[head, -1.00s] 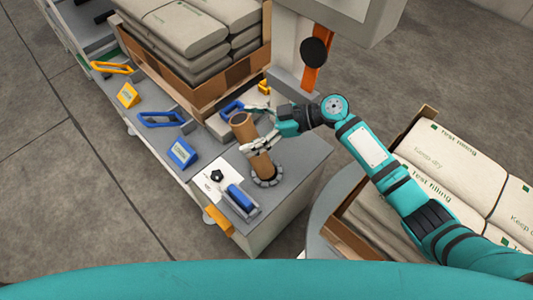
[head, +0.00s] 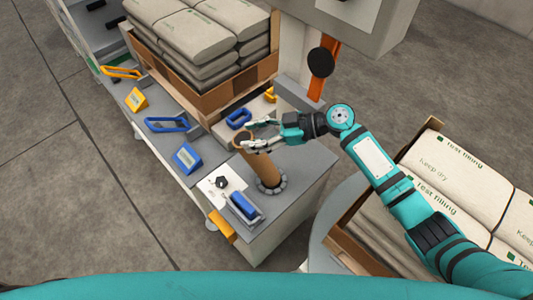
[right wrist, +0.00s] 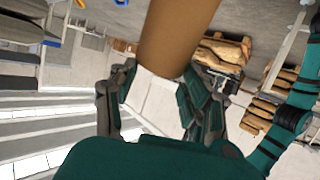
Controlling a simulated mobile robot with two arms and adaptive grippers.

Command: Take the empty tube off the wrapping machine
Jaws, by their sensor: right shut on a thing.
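The empty tube (head: 259,165) is a plain brown cardboard cylinder. In the head view it stands, leaning in the picture, with its lower end at a grey segmented ring (head: 271,181) on the wrapping machine's grey top (head: 300,170). My right gripper (head: 255,136) is shut on the tube near its upper end. In the right wrist view the tube (right wrist: 178,38) runs up from between the fingers of the right gripper (right wrist: 160,88). Whether its lower end is seated in the ring cannot be told. My left gripper is out of view.
A blue-handled piece (head: 243,207) and a white plate with a black knob (head: 222,182) sit beside the ring. A carton of grey sacks (head: 205,100) stands behind, near an orange post (head: 318,85). Another sack-filled carton (head: 350,258) is at right.

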